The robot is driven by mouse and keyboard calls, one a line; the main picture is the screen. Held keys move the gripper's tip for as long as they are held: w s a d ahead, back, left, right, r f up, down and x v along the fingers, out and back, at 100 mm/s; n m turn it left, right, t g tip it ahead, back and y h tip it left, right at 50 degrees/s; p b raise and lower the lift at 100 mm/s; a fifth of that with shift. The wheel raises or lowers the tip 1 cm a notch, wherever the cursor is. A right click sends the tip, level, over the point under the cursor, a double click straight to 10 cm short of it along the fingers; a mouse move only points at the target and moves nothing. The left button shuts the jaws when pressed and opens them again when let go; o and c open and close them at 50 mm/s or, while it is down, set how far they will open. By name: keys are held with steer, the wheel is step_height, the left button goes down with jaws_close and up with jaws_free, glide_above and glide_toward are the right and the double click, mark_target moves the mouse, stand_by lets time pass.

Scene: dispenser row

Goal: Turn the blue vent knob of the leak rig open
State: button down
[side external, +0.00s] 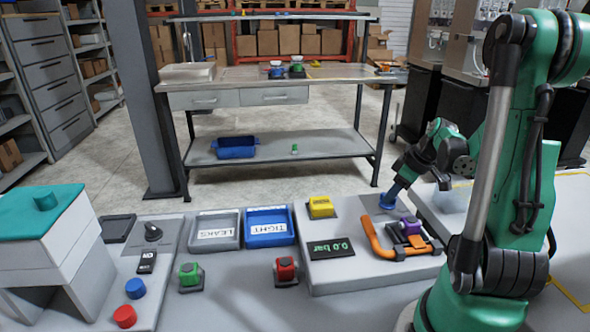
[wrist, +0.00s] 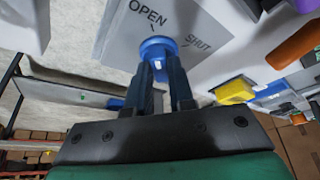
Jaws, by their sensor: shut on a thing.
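The blue vent knob (wrist: 158,47) is in the upper middle of the wrist view, on a light plate marked OPEN and SHUT. My gripper (wrist: 161,68) is shut on the knob, one finger on each side. In the side view the knob (side external: 388,201) is at the back right of the leak rig (side external: 335,275), under my gripper (side external: 393,188). The tick by the word OPEN shows close to the knob, but I cannot tell how far the knob is turned. The rig also carries a display reading 0.0 bar (side external: 331,248).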

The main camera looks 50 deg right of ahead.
stand_by(0.3)
steer(key=c, duration=0.8)
jaws_free()
steer(key=shift+o, duration=0.2)
steer(key=shift+v, duration=2.8)
steer(key=shift+w, duration=0.1)
